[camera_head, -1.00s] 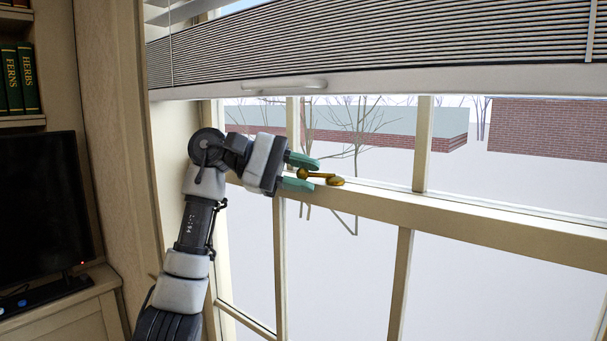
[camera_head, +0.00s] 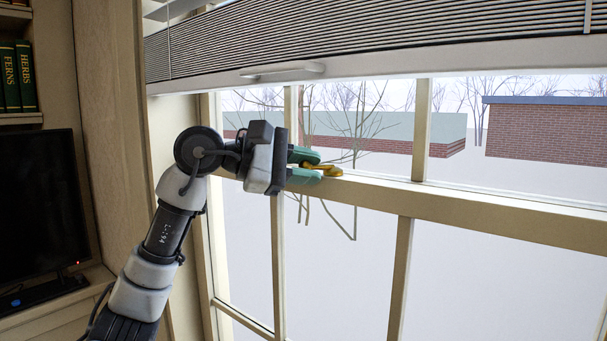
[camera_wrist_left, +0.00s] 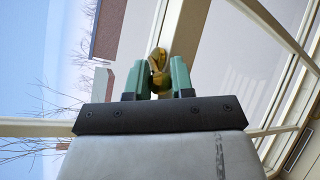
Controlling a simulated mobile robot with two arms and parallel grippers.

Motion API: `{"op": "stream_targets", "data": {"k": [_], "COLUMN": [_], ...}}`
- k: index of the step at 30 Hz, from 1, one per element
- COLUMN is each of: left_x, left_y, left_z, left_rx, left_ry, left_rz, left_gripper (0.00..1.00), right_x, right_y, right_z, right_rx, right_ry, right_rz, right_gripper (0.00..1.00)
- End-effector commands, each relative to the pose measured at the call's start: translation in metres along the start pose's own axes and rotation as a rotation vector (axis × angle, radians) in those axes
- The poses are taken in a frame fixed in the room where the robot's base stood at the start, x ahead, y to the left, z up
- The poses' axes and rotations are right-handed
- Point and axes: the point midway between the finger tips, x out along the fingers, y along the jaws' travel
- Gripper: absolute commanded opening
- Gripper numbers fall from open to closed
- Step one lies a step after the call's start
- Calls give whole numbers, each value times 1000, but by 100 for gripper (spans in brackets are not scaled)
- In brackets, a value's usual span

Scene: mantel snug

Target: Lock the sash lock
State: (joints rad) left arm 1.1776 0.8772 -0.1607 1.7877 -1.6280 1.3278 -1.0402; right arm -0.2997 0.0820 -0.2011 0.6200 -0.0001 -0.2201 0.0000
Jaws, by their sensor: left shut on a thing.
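The brass sash lock (camera_head: 332,171) sits on the meeting rail (camera_head: 390,191) of the window. My left gripper (camera_head: 311,167) reaches it from the left, its green fingers shut on the lock's lever. In the left wrist view the rounded end of the lever lies between the two fingertips (camera_wrist_left: 160,82), and the rest of the brass sash lock (camera_wrist_left: 158,58) shows just beyond them. The fingers hide part of the lever in the head view. My right gripper is in neither view.
A pleated blind with a pale bottom rail (camera_head: 400,80) hangs above the gripper. A vertical glazing bar (camera_head: 423,130) stands right of the lock. A shelf with books (camera_head: 18,78) and a dark screen (camera_head: 40,210) are at the left.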

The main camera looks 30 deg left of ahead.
Motion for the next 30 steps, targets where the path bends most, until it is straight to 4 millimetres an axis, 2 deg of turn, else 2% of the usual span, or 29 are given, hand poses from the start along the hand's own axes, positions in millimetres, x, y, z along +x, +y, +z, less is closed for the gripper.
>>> {"op": "stream_targets", "data": {"k": [18,30], "left_x": [17,28], "left_y": [-11,-14], "left_z": [27,33], "left_rx": [-118,-177], "left_ry": [476,688], "left_rz": [297,430], "left_gripper": [0,0], "right_x": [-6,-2], "right_y": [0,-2], "right_z": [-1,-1], "right_rx": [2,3], "right_ry": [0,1], "right_rz": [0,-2], "right_gripper": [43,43]}}
